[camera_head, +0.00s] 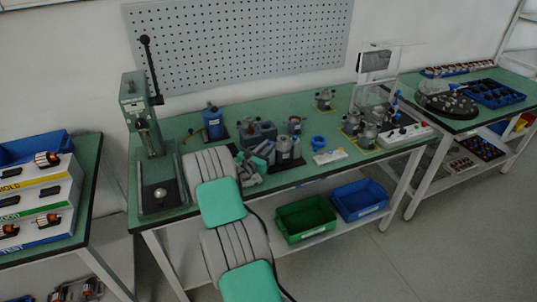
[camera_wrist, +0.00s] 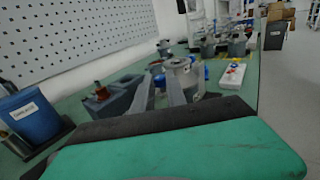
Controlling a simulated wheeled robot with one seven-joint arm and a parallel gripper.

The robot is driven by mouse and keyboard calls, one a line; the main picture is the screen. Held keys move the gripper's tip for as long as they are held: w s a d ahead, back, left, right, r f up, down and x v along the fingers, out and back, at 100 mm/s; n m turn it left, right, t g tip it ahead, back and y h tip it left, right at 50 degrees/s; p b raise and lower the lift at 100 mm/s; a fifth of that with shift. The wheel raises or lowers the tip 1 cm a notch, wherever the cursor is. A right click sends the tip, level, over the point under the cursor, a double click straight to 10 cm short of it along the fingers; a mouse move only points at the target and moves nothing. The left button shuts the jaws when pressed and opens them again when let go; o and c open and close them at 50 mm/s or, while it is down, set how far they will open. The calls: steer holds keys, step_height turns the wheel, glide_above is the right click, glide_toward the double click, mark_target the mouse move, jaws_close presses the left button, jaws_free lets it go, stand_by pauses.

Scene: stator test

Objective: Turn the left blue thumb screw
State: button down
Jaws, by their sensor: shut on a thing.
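A grey cylindrical housing (camera_head: 284,151) stands upright on a dark base plate on the green bench. It also shows in the wrist view (camera_wrist: 184,72), just past the fingers. My gripper (camera_head: 266,150) is at the left side of this housing. In the wrist view my gripper's two grey fingers (camera_wrist: 160,88) reach toward the housing. A small patch of blue, the left blue thumb screw (camera_wrist: 159,81), shows between the fingertips, and they are shut on it. The fingers hide most of it. Another blue part shows at the housing's right side (camera_wrist: 206,73).
A grey block-like fixture (camera_head: 258,132) and a blue container (camera_head: 213,122) stand close on the left. A green press (camera_head: 150,140) is further left.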

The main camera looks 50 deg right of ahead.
steer(key=g+b, duration=0.1)
steer(key=m+g+b, duration=0.1)
steer(key=b, duration=0.1)
steer(key=m+g+b, duration=0.1)
steer(key=shift+w+f+g+b, duration=0.3)
steer(key=shift+w+f+b, duration=0.05)
steer(key=shift+b, duration=0.05)
steer(key=shift+r+m+g+b, duration=0.3)
steer(key=shift+m+g+b, duration=0.5)
steer(key=shift+b, duration=0.05)
steer(key=c, duration=1.6)
jaws_free()
